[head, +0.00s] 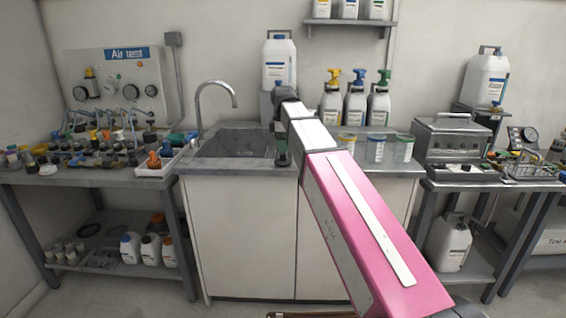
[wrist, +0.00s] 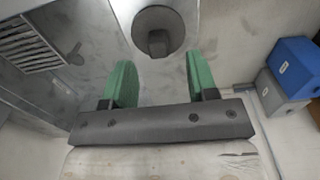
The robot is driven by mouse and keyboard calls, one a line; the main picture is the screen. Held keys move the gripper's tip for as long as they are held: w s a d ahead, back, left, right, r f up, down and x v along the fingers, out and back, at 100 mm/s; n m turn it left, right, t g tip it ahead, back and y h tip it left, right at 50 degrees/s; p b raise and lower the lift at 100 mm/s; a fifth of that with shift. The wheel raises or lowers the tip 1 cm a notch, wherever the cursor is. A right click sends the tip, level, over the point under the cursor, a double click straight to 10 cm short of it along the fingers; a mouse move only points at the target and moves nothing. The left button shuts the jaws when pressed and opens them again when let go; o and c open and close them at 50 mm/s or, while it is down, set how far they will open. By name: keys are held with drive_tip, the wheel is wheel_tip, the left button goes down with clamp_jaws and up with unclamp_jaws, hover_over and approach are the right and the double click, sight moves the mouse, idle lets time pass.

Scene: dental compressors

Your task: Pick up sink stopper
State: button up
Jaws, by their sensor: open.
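The sink stopper, a dark grey round disc with a raised knob (wrist: 156,40), lies at the top middle of the wrist view on the grey metal counter beside the sink. My gripper (wrist: 160,80) is open, its two green fingers apart with nothing between them. The stopper lies just beyond the fingertips, centred roughly on the gap. In the head view my gripper (head: 282,158) points down at the counter by the sink's right side. I cannot make out the stopper there; my arm and gripper cover that area.
The sink basin (head: 236,144) with its curved faucet (head: 216,88) is left of my gripper. A white jug (head: 279,62) and several pump bottles (head: 355,103) stand behind. Cups (head: 375,148) stand to the right. Blue and grey boxes (wrist: 295,62) show right in the wrist view.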

sight(283, 155)
drive_tip(key=shift+w+f, duration=0.1)
drive_tip(key=shift+f, duration=2.2)
clamp_jaws()
drive_tip(key=shift+r, duration=0.15)
